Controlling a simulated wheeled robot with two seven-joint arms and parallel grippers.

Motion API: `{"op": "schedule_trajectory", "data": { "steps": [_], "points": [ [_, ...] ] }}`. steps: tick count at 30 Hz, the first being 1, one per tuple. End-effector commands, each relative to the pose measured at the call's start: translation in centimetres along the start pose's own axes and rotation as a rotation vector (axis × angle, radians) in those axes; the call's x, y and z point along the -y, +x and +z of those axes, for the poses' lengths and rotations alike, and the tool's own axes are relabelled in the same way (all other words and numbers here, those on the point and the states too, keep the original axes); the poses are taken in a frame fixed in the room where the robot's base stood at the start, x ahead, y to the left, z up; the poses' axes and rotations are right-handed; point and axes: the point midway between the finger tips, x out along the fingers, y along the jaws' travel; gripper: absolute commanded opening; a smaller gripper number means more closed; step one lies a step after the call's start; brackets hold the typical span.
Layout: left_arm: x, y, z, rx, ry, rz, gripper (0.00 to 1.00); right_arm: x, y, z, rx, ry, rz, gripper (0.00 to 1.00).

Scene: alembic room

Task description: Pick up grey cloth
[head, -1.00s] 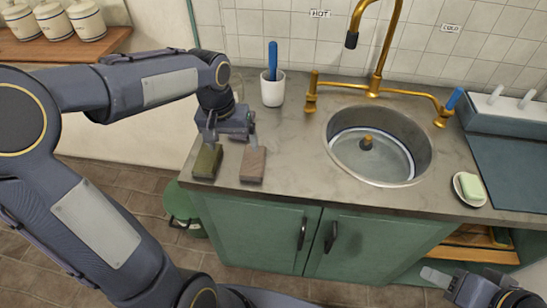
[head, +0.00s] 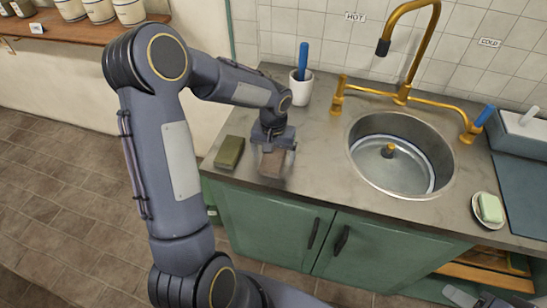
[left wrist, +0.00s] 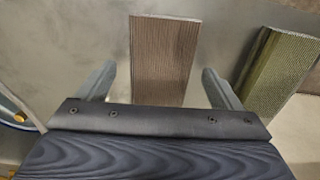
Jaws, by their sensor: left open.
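The grey cloth (head: 276,164) is a folded, ribbed, brownish-grey pad on the counter near its front left edge. It also shows in the left wrist view (left wrist: 163,55). My left gripper (head: 273,150) is open above the cloth, with one finger on each side of it. In the left wrist view the cloth lies between the two open fingers, with gaps on both sides. Part of the cloth is hidden by the gripper in both views. My right gripper (head: 463,298) shows only partly at the bottom right, far from the cloth.
A green folded pad (head: 230,152) lies just left of the grey cloth. A white cup (head: 301,88) with a blue-handled tool stands behind. A round sink (head: 402,153) with brass taps and a soap dish (head: 487,210) are to the right. The counter between cloth and sink is clear.

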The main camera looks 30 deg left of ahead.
Motion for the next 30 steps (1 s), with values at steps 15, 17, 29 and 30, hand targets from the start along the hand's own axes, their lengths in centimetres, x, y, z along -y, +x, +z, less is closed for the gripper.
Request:
{"op": "schedule_trajectory", "data": {
  "steps": [15,17,29,30],
  "points": [
    [0.0,0.1,0.0,-0.001,-0.001,0.000,0.51,0.0,0.0,0.0,0.000,0.000,0.000,0.48],
    [0.0,0.1,0.0,-0.001,-0.001,0.000,0.43,0.0,0.0,0.0,0.000,0.000,0.000,0.48],
    [0.0,-0.5,-0.1,-0.002,-0.001,0.000,0.39,0.0,0.0,0.0,0.000,0.000,0.000,0.48],
    [0.0,-0.9,-0.1,-0.002,-0.001,0.000,0.39,0.0,0.1,0.0,0.000,0.000,0.000,0.48]
  ]
}}
